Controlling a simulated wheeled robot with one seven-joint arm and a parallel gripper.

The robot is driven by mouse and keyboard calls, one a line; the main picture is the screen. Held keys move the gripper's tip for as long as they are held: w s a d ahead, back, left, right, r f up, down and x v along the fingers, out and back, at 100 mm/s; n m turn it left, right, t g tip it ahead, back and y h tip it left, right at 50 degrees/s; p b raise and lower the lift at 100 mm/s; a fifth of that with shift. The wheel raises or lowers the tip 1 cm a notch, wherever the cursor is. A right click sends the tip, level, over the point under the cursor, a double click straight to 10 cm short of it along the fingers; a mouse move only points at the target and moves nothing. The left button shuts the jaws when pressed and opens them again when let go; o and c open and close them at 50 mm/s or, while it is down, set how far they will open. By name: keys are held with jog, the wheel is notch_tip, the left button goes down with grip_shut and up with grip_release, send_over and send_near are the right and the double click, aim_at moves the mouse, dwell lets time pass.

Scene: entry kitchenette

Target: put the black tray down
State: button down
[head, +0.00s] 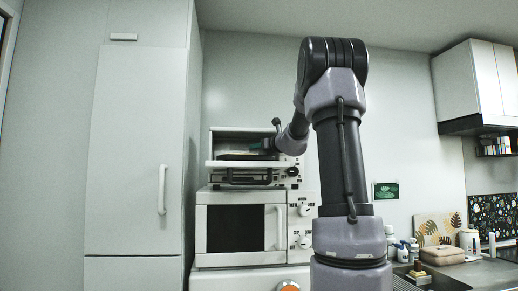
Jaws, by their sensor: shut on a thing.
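The black tray (238,155) shows as a thin dark slab, roughly level, at the opening of the upper small oven (228,133). My gripper (262,146) reaches in from the right along the oven's front, and is shut on the right side of the tray. The fingers are small and partly hidden by my wrist, so the exact grip cannot be made out. Whether the tray touches a surface below it cannot be told.
The upper oven stands on a larger white microwave oven (240,228) with a dark window. A tall pale cabinet (135,150) stands at the left. A counter with bottles, a beige bag (442,255) and a sink (480,272) is at the right.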

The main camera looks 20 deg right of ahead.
jog(key=shift+c, duration=2.2)
grip_release()
jog(key=shift+f, duration=0.1)
jog(key=shift+s, duration=0.25)
jog(key=s, duration=0.3)
jog(key=s+d, duration=0.1)
jog(key=s, duration=0.7)
jog(key=shift+s+d, duration=0.15)
jog(key=shift+s, duration=0.05)
jog(key=shift+s, duration=0.1)
